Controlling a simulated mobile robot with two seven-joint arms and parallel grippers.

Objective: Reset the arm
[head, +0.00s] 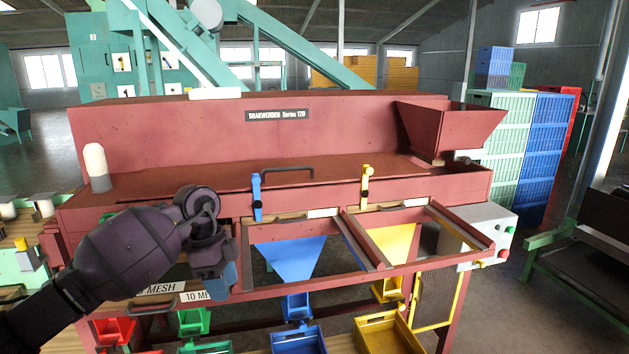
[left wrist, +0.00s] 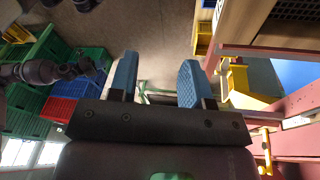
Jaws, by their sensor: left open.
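My left arm reaches in from the lower left of the head view. My left gripper (head: 218,278) hangs in front of the red sorter's (head: 200,135) front rail, left of the blue chute (head: 290,258). In the left wrist view the left gripper (left wrist: 157,80) has its two blue fingers spread apart with nothing between them. The dark wrist and arm hide part of the sorter's front in the head view. A dark jointed arm link shows at the left of the left wrist view, but I cannot make out a right gripper.
A yellow chute (head: 396,243) is right of the blue one. A blue bin (head: 298,342) and a yellow bin (head: 388,334) stand below. A grey control box (head: 485,232) is at the sorter's right end. Stacked blue crates (head: 540,150) stand behind right.

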